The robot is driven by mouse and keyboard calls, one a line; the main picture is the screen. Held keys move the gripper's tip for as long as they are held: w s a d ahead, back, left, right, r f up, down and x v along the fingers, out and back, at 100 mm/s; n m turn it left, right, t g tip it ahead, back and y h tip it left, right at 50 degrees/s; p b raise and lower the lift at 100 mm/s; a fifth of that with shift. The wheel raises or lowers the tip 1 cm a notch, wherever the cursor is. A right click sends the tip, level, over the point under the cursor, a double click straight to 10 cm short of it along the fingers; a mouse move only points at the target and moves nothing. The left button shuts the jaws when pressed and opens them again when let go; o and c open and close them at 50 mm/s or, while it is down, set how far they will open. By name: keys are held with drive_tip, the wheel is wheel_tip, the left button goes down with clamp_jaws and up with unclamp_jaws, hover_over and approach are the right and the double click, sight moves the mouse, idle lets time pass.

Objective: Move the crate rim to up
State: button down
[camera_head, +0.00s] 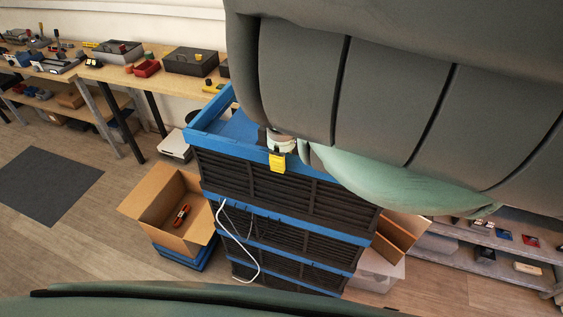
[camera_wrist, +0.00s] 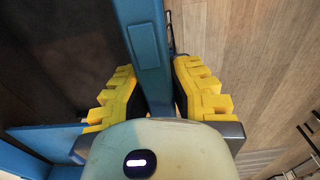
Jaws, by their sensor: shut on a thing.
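A stack of black crates with blue rims stands in the middle of the head view. The crate rim (camera_head: 222,143) is the blue top edge of the uppermost crate. In the wrist view the rim (camera_wrist: 143,40) runs as a blue bar between two yellow fingers. My gripper (camera_head: 277,162) is at the front edge of the top crate, with one yellow finger showing outside the rim. In the wrist view my gripper (camera_wrist: 153,75) is shut on the rim, a finger on each side. My arm hides the right part of the top crate.
An open cardboard box (camera_head: 168,208) with a red and black item inside stands left of the stack. A white cable (camera_head: 238,242) hangs down the stack's front. A workbench (camera_head: 140,72) with tools is behind. A dark mat (camera_head: 48,186) lies on clear floor at left.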

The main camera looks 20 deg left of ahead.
drive_tip(key=shift+r, duration=0.1)
drive_tip(key=c, duration=0.8)
unclamp_jaws()
wheel_tip(320, 180, up, 7)
drive_tip(key=shift+w+f, duration=0.15)
drive_tip(key=shift+f, duration=0.05)
drive_tip(key=shift+r, duration=0.4)
